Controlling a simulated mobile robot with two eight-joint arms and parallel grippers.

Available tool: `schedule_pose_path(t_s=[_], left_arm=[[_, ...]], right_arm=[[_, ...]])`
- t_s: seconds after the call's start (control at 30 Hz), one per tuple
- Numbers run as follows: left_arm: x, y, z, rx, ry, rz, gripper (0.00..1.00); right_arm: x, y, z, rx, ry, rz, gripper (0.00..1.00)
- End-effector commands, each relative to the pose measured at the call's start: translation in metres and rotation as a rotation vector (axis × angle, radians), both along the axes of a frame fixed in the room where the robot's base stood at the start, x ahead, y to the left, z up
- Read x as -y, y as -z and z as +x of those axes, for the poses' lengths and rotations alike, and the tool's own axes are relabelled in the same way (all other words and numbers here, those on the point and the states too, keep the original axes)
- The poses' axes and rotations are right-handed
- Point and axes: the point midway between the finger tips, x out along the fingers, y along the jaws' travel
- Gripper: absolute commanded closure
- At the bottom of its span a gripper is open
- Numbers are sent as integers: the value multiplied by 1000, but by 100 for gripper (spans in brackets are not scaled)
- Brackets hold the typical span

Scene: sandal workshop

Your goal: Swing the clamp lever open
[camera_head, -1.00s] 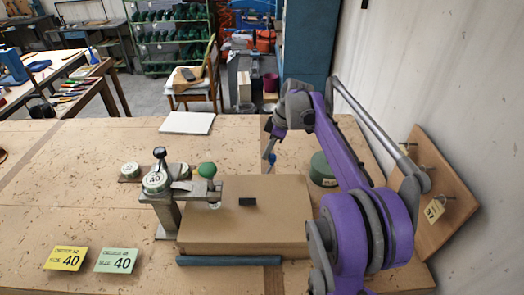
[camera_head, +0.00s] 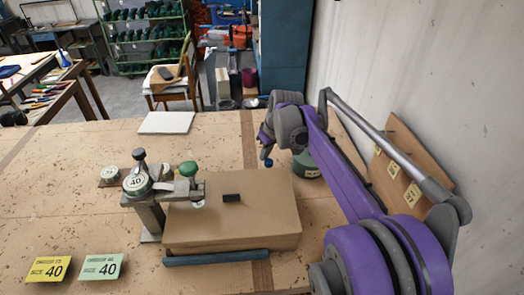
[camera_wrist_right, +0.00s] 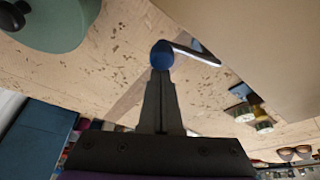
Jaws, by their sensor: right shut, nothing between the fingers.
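A steel clamp arm (camera_head: 172,190) with a green knob (camera_head: 188,169) reaches over the left side of a brown block (camera_head: 240,215). In the right wrist view a bent metal lever (camera_wrist_right: 197,53) with a blue ball knob (camera_wrist_right: 163,54) stands out beside the block's edge. The blue knob also shows in the head view (camera_head: 268,163), behind the block. My right gripper (camera_wrist_right: 158,75) is shut and empty, its fingertips right at the blue knob. I cannot tell whether they touch it. In the head view my right gripper (camera_head: 266,152) is small and partly hidden. My left gripper is out of view.
A round green tin (camera_head: 306,166) stands right of the gripper, near my arm. A board with tags (camera_head: 402,165) leans on the right wall. A white sheet (camera_head: 166,123) lies at the back. Yellow (camera_head: 49,269) and green (camera_head: 101,267) size cards lie front left.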

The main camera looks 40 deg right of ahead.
Motion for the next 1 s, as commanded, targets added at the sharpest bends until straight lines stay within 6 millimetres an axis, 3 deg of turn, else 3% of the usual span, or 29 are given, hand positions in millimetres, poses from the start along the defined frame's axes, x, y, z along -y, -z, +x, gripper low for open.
schedule_pose_path(t_s=[0.5,1.0], left_arm=[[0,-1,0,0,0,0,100],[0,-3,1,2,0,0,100]], right_arm=[[-1,0,-8,-1,-7,1,100],[-2,-1,-2,0,-8,0,100]])
